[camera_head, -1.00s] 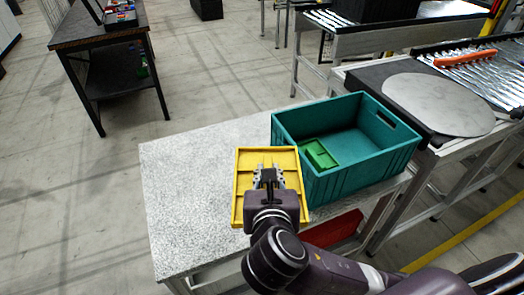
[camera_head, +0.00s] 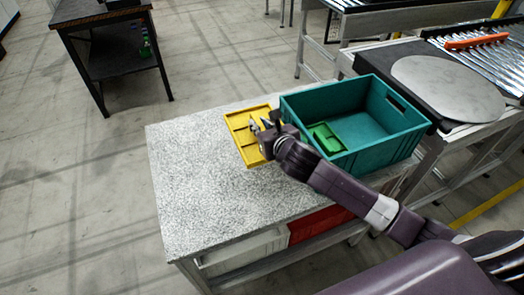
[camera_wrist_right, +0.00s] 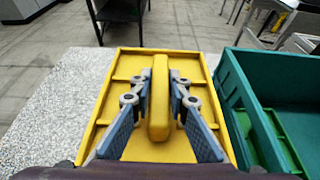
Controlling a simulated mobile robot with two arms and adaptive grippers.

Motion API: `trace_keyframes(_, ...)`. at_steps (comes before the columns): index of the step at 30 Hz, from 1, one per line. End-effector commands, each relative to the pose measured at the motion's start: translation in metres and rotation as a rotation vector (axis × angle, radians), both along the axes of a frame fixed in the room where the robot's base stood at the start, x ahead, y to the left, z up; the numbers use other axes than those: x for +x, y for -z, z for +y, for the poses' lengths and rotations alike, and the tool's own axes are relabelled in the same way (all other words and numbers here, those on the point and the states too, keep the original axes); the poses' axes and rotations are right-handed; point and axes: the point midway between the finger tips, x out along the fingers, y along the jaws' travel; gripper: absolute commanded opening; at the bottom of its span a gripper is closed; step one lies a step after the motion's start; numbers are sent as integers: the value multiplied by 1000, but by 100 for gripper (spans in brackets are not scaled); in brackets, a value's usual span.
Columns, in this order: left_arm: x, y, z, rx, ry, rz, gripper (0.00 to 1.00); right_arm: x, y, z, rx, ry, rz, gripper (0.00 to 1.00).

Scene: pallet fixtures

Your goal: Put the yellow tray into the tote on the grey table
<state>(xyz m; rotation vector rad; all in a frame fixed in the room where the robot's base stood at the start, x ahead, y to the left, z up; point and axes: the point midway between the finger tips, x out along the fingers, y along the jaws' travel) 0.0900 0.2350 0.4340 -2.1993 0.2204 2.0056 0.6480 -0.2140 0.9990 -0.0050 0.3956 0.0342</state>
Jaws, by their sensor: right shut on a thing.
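The yellow tray (camera_head: 240,123) is at the left side of the teal tote (camera_head: 382,160), outside it, over the grey table (camera_head: 195,190). I cannot tell whether it touches the tabletop. My right gripper (camera_head: 265,127) is shut on the tray's raised middle bar. In the right wrist view the fingers (camera_wrist_right: 160,85) stand on both sides of that bar, with the tray (camera_wrist_right: 125,68) spread flat below them. The tote's wall (camera_wrist_right: 250,98) is close on the right there. My left gripper is not in view.
A green tray (camera_head: 326,138) lies inside the tote at its left; the rest of its floor is clear. A round grey plate (camera_head: 447,88) and a roller conveyor (camera_head: 485,55) are at the right. The front left of the table is bare.

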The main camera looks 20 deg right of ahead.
Motion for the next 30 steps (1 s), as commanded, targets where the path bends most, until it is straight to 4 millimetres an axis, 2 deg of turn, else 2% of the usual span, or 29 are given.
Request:
trace_keyframes(3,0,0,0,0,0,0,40,-1,34,1,3,2,4,0)
trace_keyframes(9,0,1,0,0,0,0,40,0,75,1,1,2,0,0)
trace_keyframes(15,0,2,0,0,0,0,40,0,92,1,2,1,-2,0)
trace_keyframes(22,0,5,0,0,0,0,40,0,125,1,2,2,-2,0)
trace_keyframes(30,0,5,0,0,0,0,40,0,130,1,0,-1,-4,0)
